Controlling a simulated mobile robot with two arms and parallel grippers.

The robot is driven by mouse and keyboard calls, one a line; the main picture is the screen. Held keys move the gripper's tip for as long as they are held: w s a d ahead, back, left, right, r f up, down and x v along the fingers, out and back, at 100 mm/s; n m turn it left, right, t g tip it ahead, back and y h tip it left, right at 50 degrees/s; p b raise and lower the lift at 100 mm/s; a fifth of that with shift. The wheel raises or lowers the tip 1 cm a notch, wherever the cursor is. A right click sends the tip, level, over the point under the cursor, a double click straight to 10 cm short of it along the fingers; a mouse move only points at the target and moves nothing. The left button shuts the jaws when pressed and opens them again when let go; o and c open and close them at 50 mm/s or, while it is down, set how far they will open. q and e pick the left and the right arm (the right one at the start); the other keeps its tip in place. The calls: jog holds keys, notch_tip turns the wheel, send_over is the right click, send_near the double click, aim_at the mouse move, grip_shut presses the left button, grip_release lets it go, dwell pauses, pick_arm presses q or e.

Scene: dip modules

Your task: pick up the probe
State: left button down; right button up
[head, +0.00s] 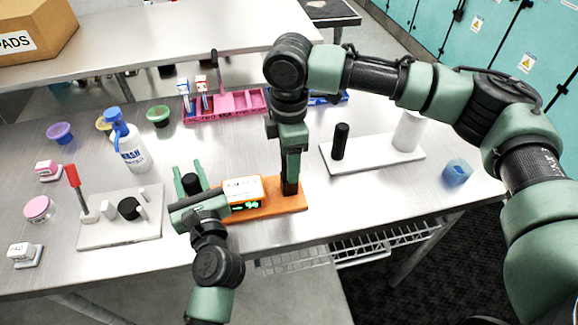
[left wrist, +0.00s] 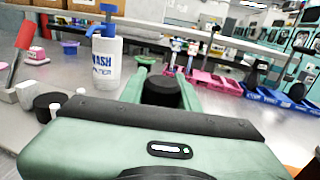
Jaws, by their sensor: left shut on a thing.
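My left gripper (head: 188,180) reaches in from the front, at the left end of an orange base (head: 288,200). Its two green fingers are shut on a black cylinder, which I take for the probe (head: 192,184). In the left wrist view the black probe (left wrist: 161,92) stands between the fingers; its lower part is hidden. On the orange base sits a white meter (head: 243,188) with a lit green display. My right gripper (head: 291,165) points down over the right part of that base, seen side-on, with a dark piece below it.
A white wash bottle (head: 131,150) stands behind the left gripper. A grey base (head: 125,230) with a red-handled tool is at left. A pink rack (head: 225,107) stands behind, and a white base (head: 375,160) with black and white cylinders at right. The front table edge is close.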

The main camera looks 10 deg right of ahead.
notch_tip(320, 180, down, 2)
jog(key=shift+f, duration=0.1)
grip_shut()
notch_tip(320, 180, up, 10)
jog(key=shift+r, duration=0.1)
dwell(0.6)
